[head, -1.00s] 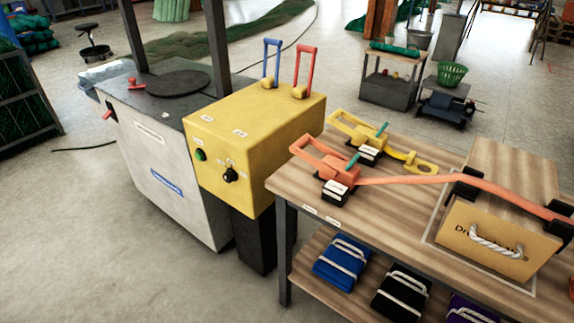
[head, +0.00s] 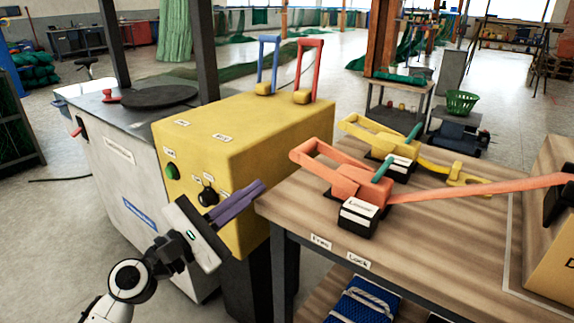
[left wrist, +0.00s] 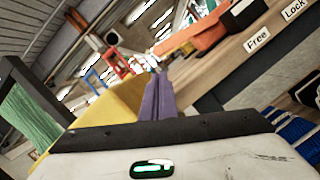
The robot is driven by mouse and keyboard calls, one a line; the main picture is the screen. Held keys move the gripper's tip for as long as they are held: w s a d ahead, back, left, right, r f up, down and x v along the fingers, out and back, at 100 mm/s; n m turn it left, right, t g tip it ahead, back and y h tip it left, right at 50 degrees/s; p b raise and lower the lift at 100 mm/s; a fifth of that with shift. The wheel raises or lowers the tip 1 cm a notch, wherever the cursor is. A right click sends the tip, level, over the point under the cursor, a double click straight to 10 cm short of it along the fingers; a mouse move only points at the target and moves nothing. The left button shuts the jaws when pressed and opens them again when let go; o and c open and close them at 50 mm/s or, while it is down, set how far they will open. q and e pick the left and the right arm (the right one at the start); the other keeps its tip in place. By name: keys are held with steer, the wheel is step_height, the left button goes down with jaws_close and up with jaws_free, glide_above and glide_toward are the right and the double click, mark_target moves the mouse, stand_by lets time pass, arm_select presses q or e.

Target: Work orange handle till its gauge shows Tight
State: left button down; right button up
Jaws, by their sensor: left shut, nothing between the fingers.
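The orange handle (head: 318,152) belongs to an orange ratchet (head: 357,182) on the wooden bench, with an orange strap running right from it. Its gauge (head: 360,210) is a small white-faced block in front of it; the label seems to read "Loose". The orange ratchet also shows in the left wrist view (left wrist: 205,32). My left gripper (head: 262,184) has purple fingers, shut and empty, in front of the yellow box, left of and below the orange handle and apart from it. The fingers show in the left wrist view (left wrist: 158,80). My right gripper is not in view.
A yellow ratchet (head: 385,140) stands just behind the orange one. The yellow control box (head: 250,130) with blue and red levers stands left of the bench (head: 450,235). "Free" (head: 321,242) and "Lock" (head: 358,260) labels lie along the bench's front edge. A cardboard box (head: 545,235) stands at right.

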arm_select(q)
steer(key=shift+s, duration=0.1)
steer(key=x, duration=0.8)
steer(key=shift+w+d+b, duration=0.25)
steer(key=shift+w+b, duration=0.05)
steer(key=shift+w+d+r, duration=0.15)
steer(key=shift+w+d, duration=0.25)
steer(key=shift+w, duration=0.05)
steer(key=shift+r, duration=0.2)
